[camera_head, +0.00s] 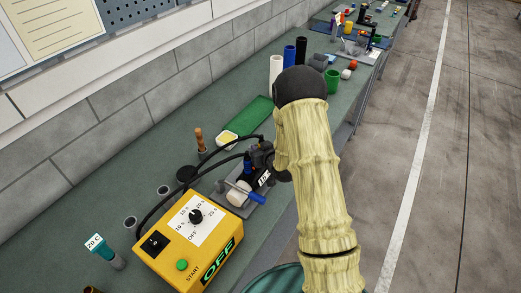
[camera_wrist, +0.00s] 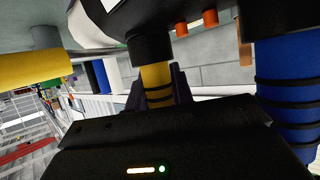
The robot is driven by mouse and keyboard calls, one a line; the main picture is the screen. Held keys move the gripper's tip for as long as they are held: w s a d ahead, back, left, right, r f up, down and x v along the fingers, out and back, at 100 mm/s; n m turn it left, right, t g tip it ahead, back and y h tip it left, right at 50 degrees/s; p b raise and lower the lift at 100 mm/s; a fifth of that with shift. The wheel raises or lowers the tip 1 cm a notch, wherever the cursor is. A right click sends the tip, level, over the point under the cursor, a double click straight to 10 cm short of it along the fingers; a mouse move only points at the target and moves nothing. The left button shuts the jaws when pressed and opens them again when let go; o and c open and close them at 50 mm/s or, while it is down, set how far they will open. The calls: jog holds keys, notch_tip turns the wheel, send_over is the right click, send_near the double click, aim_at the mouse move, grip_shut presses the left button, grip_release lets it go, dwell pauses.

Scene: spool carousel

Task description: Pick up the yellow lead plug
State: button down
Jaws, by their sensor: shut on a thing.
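The yellow lead plug (camera_wrist: 157,83), a yellow barrel with dark rings below a black collar, shows in the middle of the wrist view. My gripper (camera_wrist: 159,92) has its dark fingers on both sides of the plug and is shut on it. The plug's lower end is hidden behind the gripper body. In the head view my arm covers most of the gripper, and I cannot make out the yellow plug there. A large blue ringed plug (camera_wrist: 286,90) stands close on the right in the wrist view.
A yellow control box (camera_head: 190,240) with a dial and an OFF display stands on the green bench, with black cables running to a small device beside my arm. A green mat (camera_head: 243,122), upright tubes and cups lie further along. A grey block wall (camera_head: 140,115) borders the bench.

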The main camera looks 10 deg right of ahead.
notch_tip(320, 180, up, 10)
jog(key=b, duration=0.2)
jog(key=shift+b, duration=0.4)
dwell(0.4)
